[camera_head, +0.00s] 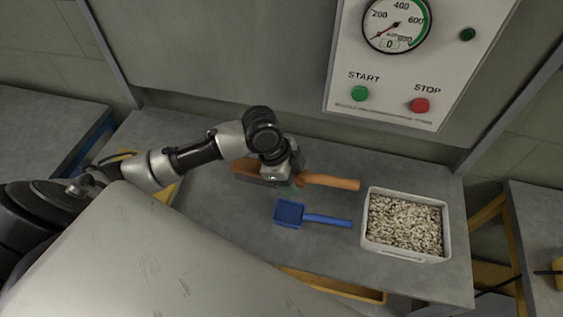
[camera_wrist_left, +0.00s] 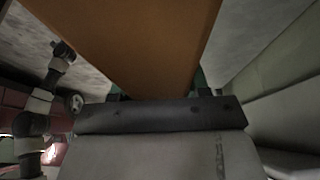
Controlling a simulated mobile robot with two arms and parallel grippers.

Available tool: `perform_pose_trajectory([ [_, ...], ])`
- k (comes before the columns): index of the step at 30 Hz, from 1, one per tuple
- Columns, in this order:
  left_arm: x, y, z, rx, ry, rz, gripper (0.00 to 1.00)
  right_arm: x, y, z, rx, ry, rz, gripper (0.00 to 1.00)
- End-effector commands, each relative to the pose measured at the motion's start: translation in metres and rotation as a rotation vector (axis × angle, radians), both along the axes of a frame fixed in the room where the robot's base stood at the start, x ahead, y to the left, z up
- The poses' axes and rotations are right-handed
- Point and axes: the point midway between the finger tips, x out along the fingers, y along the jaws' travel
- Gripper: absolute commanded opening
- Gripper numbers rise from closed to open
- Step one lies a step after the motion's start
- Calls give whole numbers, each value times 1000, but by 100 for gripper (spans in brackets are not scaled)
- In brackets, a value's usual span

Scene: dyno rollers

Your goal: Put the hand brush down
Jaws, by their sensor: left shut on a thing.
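The hand brush (camera_head: 333,181) has an orange-brown wooden body and handle. It lies across under my left gripper (camera_head: 290,188), with its handle pointing right and its wider end to the left. My left gripper is shut on the brush, low over the grey table (camera_head: 217,221). I cannot tell whether the brush touches the table top. In the left wrist view the brush's wood (camera_wrist_left: 130,45) fills the upper middle, and the fingertips are mostly hidden. My right gripper is not in view.
A blue scoop (camera_head: 289,214) lies just in front of the brush. A white bin (camera_head: 367,223) full of pale chips stands at the right. A panel (camera_head: 386,106) with a gauge, a green START and a red STOP button is behind. The table's front left is clear.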

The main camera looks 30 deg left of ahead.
Motion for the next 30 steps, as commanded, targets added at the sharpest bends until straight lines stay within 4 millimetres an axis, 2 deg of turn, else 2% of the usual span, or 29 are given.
perform_pose_trajectory([
  [6, 42, 30, -28, -1, 0, 6, 28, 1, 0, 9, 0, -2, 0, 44],
  [12, 65, 47, -46, -1, -1, 3, 28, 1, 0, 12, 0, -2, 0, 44],
  [17, 70, 52, -53, -1, -1, 1, 28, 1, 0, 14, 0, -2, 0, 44],
  [24, 70, 51, -85, -1, -1, 1, 28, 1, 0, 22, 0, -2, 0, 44],
  [30, 70, 52, -91, 1, -2, 0, 28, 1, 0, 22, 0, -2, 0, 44],
])
